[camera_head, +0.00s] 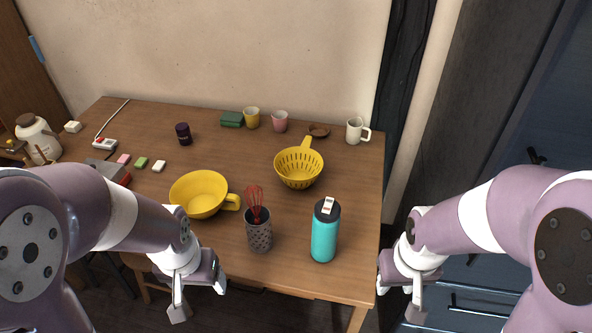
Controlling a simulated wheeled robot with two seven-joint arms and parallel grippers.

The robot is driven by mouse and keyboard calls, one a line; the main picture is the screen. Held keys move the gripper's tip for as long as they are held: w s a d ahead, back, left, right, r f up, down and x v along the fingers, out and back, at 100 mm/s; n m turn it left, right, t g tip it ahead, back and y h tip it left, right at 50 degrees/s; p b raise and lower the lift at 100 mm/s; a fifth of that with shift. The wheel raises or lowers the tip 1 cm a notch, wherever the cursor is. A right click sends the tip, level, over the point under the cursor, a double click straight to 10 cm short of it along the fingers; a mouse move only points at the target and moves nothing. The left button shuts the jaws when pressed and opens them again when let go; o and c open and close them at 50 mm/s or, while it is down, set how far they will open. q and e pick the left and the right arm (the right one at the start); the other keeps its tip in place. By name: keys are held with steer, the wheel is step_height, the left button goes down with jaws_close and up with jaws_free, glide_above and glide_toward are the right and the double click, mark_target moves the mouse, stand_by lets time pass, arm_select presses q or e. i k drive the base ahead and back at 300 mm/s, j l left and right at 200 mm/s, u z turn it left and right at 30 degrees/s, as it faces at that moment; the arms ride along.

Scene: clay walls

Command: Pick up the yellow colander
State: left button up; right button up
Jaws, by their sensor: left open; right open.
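The yellow colander (299,167) stands on the wooden table right of its middle, with its handle pointing toward the back wall. It has slots in its side and looks empty. My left gripper (200,299) is open and empty at the table's front edge, to the lower left of the colander. My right gripper (400,300) is open and empty off the table's right front corner, to the lower right of the colander. Neither gripper touches the colander.
A teal bottle (324,236), a grey utensil holder (258,232) with a red whisk (254,203) and a yellow bowl (199,193) stand in front of the colander. Bare wood (357,190) lies right.

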mark_target(298, 168)
steer(key=l+z, duration=0.1)
steer(key=z, duration=0.35)
steer(key=i+l+z, duration=0.1)
steer(key=z, duration=0.35)
steer(key=i+z, duration=0.15)
steer(key=z, duration=0.35)
steer(key=i+j, duration=0.1)
steer(key=j, duration=0.4)
